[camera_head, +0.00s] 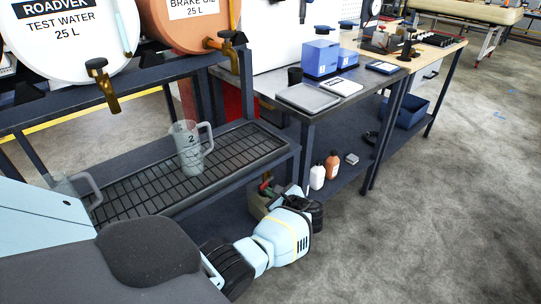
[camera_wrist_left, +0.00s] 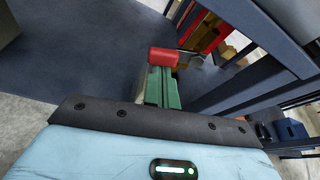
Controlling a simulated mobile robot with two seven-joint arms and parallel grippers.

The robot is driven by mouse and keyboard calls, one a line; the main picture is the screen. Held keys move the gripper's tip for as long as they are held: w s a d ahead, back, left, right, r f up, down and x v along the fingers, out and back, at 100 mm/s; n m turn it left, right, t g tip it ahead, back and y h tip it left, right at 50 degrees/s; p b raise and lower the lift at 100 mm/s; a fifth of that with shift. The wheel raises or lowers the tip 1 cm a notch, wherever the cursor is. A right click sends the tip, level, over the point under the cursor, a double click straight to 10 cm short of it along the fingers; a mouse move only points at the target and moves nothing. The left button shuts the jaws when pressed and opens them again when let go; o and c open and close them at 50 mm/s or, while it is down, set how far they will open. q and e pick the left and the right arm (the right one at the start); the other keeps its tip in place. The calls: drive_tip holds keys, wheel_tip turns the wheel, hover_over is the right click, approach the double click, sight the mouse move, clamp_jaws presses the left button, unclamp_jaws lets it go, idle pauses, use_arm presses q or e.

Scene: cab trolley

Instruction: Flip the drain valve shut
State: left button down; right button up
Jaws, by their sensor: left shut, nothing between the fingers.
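A small red part (camera_head: 265,186), which looks like the drain valve's lever, shows below the front right corner of the drip tray (camera_head: 130,181). In the left wrist view the red part (camera_wrist_left: 163,57) lies straight ahead, right at the tips of the green fingers. My left gripper (camera_head: 268,191) reaches under the tray edge from the right. In its wrist view my left gripper (camera_wrist_left: 163,76) is shut, its fingers side by side with nothing held. I cannot tell whether they touch the red part. The valve body is mostly hidden. My right gripper is out of view.
A measuring jug (camera_head: 188,150) stands on the tray; another (camera_head: 72,190) is at the left, partly hidden. Barrels with brass taps (camera_head: 104,84) sit above. White (camera_head: 317,176) and brown (camera_head: 332,165) bottles stand on the low shelf. The floor at right is clear.

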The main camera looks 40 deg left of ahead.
use_arm(q)
drive_tip(key=shift+r, duration=0.1)
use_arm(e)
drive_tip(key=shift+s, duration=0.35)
use_arm(q)
drive_tip(key=shift+w, duration=0.1)
drive_tip(key=shift+w+r+b, duration=0.3)
drive_tip(key=shift+w+b, duration=0.2)
drive_tip(key=shift+w, duration=0.1)
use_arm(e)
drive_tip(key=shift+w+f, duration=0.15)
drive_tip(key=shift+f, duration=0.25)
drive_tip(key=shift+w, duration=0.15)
